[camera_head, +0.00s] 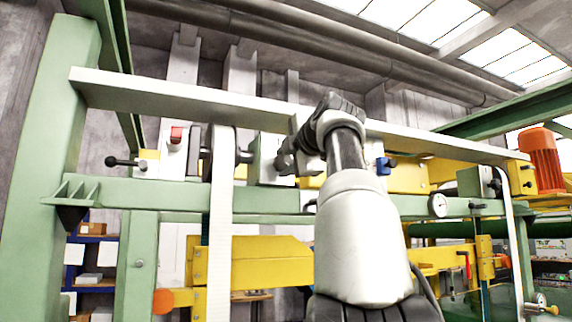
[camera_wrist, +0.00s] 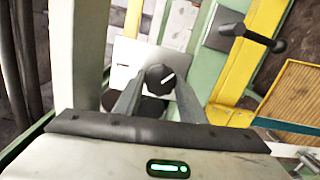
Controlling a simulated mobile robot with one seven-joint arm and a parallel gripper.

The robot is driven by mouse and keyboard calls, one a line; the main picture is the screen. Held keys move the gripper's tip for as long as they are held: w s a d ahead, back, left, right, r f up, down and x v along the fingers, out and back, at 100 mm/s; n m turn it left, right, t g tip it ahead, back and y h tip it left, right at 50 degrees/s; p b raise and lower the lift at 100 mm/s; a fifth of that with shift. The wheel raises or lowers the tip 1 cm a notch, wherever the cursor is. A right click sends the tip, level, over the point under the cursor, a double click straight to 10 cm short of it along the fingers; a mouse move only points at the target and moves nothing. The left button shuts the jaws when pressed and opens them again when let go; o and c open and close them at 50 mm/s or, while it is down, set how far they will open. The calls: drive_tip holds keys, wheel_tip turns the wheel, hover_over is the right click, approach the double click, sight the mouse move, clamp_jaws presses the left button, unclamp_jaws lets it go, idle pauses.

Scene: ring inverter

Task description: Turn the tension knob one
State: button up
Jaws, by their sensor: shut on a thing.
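A round black knob (camera_wrist: 160,79) with a white pointer line sits on a pale plate (camera_wrist: 128,56) in the wrist view. The line points to the upper right in that view. My gripper (camera_wrist: 158,84) has one finger on each side of the knob and is shut on it. In the head view my arm reaches up to the machine's upper beam, and my gripper (camera_head: 297,140) is partly hidden by my own wrist. I cannot make out the knob clearly in the head view.
A black ball-ended lever (camera_wrist: 262,38) stands beyond the knob at the right in the wrist view. In the head view, a long pale beam (camera_head: 180,92) crosses above a green rail (camera_head: 150,194). A gauge (camera_head: 438,205) and orange motor (camera_head: 541,160) are at right.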

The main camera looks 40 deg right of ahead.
drive_tip(key=shift+n, duration=0.8)
drive_tip(key=o, duration=1.1)
drive_tip(key=shift+c, duration=0.2)
drive_tip(key=f+b+v, duration=0.1)
drive_tip(key=b+v, duration=0.4)
drive_tip(key=v, duration=1.2)
drive_tip(key=shift+s+a+r, duration=0.15)
drive_tip(key=shift+a+r, duration=0.05)
drive_tip(key=shift+r, duration=0.15)
